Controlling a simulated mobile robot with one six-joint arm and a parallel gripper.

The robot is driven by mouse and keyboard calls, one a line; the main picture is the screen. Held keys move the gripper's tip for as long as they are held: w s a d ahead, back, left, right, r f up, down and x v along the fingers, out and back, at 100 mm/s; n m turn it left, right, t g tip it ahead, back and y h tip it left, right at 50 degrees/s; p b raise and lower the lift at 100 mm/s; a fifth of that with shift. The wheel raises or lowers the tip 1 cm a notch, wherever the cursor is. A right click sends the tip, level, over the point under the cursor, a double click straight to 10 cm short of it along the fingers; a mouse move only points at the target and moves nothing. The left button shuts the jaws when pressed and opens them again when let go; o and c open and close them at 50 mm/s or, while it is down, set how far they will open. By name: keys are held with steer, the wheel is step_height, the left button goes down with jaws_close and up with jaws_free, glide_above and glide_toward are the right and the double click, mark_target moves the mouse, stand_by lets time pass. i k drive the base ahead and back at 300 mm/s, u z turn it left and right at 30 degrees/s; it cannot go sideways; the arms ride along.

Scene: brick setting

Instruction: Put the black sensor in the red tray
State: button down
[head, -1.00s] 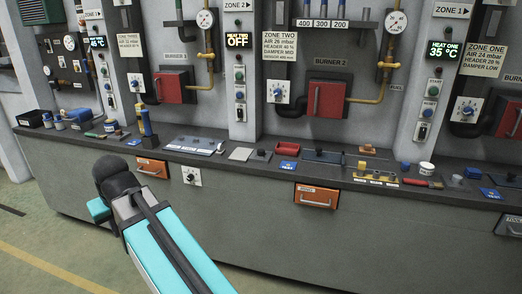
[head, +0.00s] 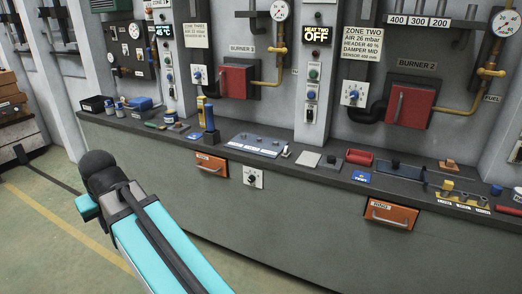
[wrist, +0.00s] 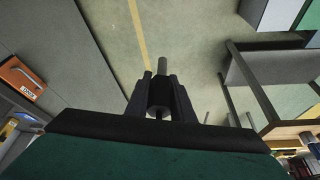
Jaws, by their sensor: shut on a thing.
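In the wrist view my gripper (wrist: 160,92) is shut on a dark piece with a grey rod, the black sensor (wrist: 161,68). The sensor is held between the fingers over open floor, its rod pointing away from the gripper. In the head view my arm reaches into the lower left; the gripper and sensor cannot be made out there. A small red tray (head: 359,157) sits on the dark bench top, right of the middle, well apart from my arm.
The long grey bench (head: 290,215) runs across the head view, with orange drawers (head: 390,214) in its front. A grey panel (head: 256,145), a blue-and-yellow upright tool (head: 209,125) and small blocks crowd its top. Open floor lies at the left. In the wrist view a table frame (wrist: 255,85) stands right.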

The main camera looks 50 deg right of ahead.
mark_target(359, 160)
steer(key=z, duration=0.1)
steer(key=i, duration=0.65)
steer(key=z, duration=0.85)
steer(key=i, duration=0.7)
steer(key=z, duration=0.45)
